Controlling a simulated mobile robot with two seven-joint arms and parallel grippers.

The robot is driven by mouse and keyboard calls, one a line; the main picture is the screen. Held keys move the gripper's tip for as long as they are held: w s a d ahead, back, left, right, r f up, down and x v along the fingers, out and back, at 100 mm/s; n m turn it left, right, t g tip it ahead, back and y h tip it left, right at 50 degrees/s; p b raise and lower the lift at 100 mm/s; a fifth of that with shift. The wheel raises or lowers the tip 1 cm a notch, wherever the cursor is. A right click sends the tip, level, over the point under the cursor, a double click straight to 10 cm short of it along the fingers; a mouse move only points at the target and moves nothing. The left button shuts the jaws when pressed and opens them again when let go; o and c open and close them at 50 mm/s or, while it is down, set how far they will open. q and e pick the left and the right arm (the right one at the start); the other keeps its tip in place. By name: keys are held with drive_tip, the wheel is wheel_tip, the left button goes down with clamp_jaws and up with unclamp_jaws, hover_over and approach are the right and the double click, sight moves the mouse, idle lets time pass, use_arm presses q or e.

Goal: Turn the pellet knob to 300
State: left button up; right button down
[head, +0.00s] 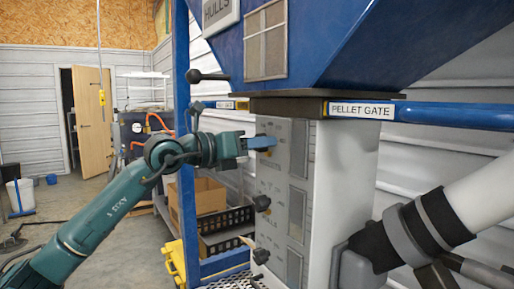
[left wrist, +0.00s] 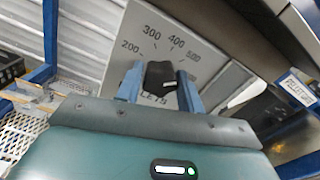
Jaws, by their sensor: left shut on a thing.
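The pellet knob (left wrist: 160,77) is black and sits on a grey dial plate (left wrist: 195,50) marked 200, 300, 400 and 500. My left gripper (left wrist: 158,85) has its two blue fingers on either side of this knob and is shut on it. A small white mark shows on the knob's lower right; which number the knob points to is hard to tell. In the head view the left gripper (head: 263,143) reaches the top of the control panel (head: 298,165) and largely hides the pellet knob. My right gripper is not in view.
Two more black knobs, a middle one (head: 262,203) and a lower one (head: 261,256), stick out below on the panel. A blue bar with a PELLET GATE label (head: 361,110) runs above. A cardboard box (head: 205,197) and black crates stand behind my left arm.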

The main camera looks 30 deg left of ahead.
use_arm(q)
drive_tip(key=n, duration=0.4)
drive_tip(key=shift+n, duration=0.3)
drive_tip(key=n, duration=0.4)
drive_tip(key=shift+n+p, duration=0.3)
drive_tip(key=shift+p, duration=0.1)
drive_tip(key=n+p, duration=0.2)
drive_tip(key=n, duration=0.3)
drive_tip(key=shift+r, duration=0.15)
drive_tip(key=n+p, duration=0.2)
drive_tip(key=n, duration=0.1)
drive_tip(key=shift+n, duration=0.4)
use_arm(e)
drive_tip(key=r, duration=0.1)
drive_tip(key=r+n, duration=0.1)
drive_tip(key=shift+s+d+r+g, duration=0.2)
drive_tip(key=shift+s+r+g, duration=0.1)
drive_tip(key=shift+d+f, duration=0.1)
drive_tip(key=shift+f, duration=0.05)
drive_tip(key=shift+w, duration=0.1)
use_arm(q)
drive_tip(key=o, duration=1)
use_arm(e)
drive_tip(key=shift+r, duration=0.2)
